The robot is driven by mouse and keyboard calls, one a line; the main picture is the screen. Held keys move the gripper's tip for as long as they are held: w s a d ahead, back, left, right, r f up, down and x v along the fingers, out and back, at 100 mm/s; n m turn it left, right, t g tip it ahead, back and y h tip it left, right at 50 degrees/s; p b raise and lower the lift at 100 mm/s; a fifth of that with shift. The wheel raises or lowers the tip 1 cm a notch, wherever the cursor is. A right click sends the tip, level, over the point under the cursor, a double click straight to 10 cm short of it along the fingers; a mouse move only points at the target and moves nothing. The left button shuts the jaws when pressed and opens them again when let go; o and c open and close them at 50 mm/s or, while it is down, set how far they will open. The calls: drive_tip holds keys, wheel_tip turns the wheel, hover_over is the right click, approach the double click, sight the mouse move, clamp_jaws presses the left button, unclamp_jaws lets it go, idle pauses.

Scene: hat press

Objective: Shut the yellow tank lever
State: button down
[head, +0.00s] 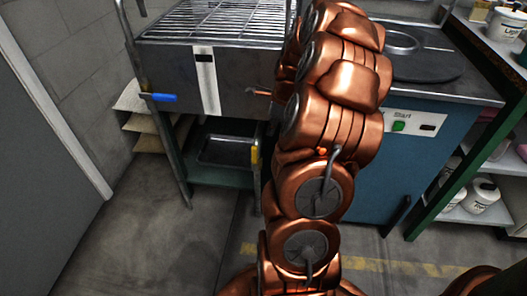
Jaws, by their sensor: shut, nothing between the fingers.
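A yellow lever grip (255,152) points downward at the right side of the tank's stand, close to my copper arm. Its upper part and pivot cannot be made out. The steel tank (175,70) has a wire grid on top, and a blue lever (162,97) lies level at its left front. My arm rises through the middle of the view and covers the tank's right end. My gripper is not visible; its distance to the yellow lever cannot be told.
A small reddish-copper part (259,92) sticks out at the tank's front right. A dark tray (226,150) sits on the shelf below. A blue cabinet (375,180) with a green start button (399,126) stands right of my arm. The floor (165,240) in front is clear.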

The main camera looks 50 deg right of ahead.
drive_tip(key=shift+f, duration=0.1)
drive_tip(key=b, duration=0.3)
approach(255, 160)
wheel_tip(255, 160, down, 5)
drive_tip(key=d, duration=0.1)
drive_tip(key=shift+w, duration=0.15)
drive_tip(key=shift+p, duration=0.5)
